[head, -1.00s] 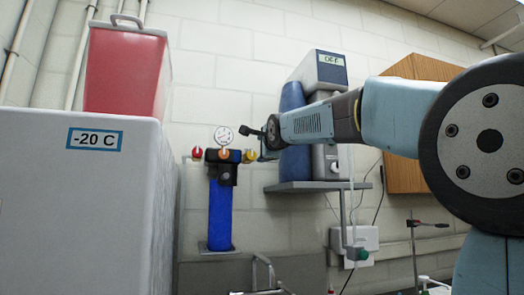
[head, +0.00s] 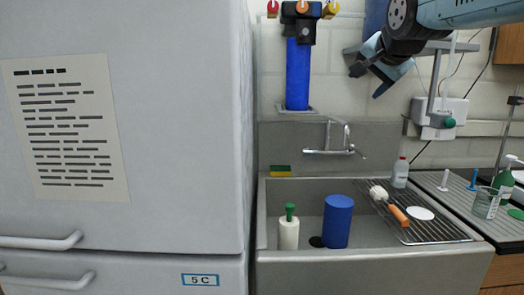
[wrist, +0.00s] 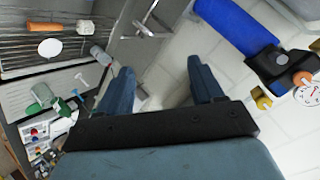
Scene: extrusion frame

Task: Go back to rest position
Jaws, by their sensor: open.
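My gripper (head: 364,72) is at the upper right in the head view, in front of the wall and to the right of the blue filter housing (head: 298,75). Its two fingers are spread and point down and to the left. In the wrist view my gripper (wrist: 160,68) shows two blue fingers apart, with nothing between them. My arm reaches in from the upper right corner of the head view.
Below is a grey sink (head: 375,260) with a faucet (head: 340,140), a blue cylinder (head: 337,222) and a white bottle (head: 289,232). A drying rack (head: 440,230) holds a brush. A large fridge (head: 190,130) fills the left. A beaker (head: 487,203) stands right.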

